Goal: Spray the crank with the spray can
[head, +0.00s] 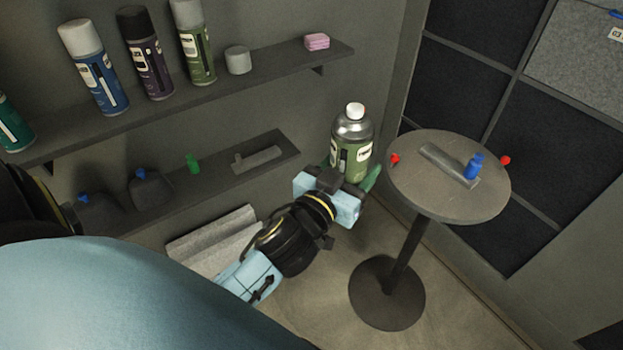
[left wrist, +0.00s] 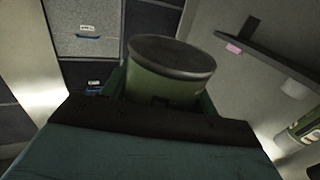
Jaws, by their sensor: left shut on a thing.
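The spray can (head: 351,142) is green and silver with a pale label and a white cap with some red on it. My left gripper (head: 352,184) is shut around its lower body and holds it nearly upright, left of the round table. In the left wrist view the can (left wrist: 165,88) shows its green side and dark round end between the fingers. The crank (head: 447,163) is a flat grey bar with a blue handle (head: 474,167) standing at its right end. It lies on the round table, apart from the can. My right gripper is not in view.
The round table (head: 420,202) stands on one dark post, with small red knobs (head: 395,159) (head: 505,160) at its rim. Wall shelves at left hold several other spray cans (head: 94,72), a pink block (head: 317,41) and bottles. Dark panels stand behind the table.

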